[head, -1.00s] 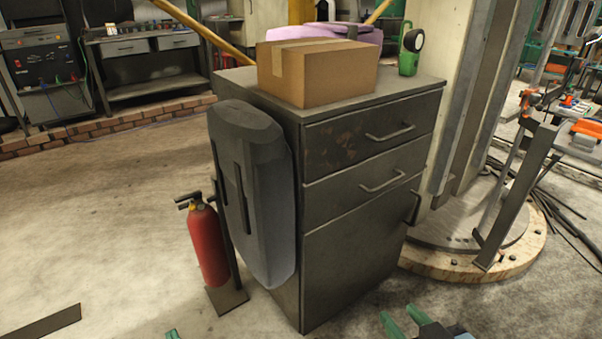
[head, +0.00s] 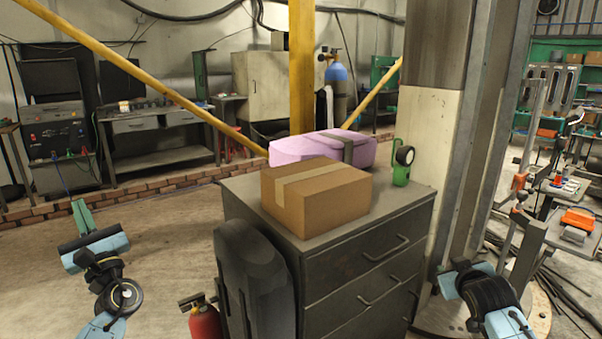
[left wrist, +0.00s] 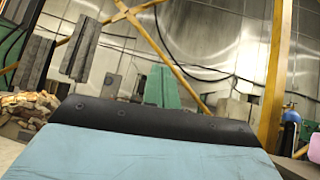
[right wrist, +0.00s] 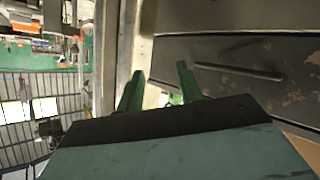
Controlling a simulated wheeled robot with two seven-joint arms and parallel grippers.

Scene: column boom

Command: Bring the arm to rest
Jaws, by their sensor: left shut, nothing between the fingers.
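My left gripper (head: 79,204) is at the left of the head view, over open floor and left of the drawer cabinet, its green fingers pointing up in the picture. In the left wrist view its green fingers (left wrist: 160,70) are together with nothing between them. My right arm is at the lower right of the head view, right of the cabinet; its fingers are not clear there. In the right wrist view the two green fingers of my right gripper (right wrist: 160,70) stand apart and empty, with the cabinet's dark drawer front (right wrist: 240,60) behind and to the right.
The dark drawer cabinet (head: 365,258) stands between my arms. A cardboard box (head: 318,203), a pink case (head: 318,148) and a green lamp (head: 401,168) are on it. A red fire extinguisher (head: 205,322) stands at its left. A column (head: 440,120) rises behind my right arm.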

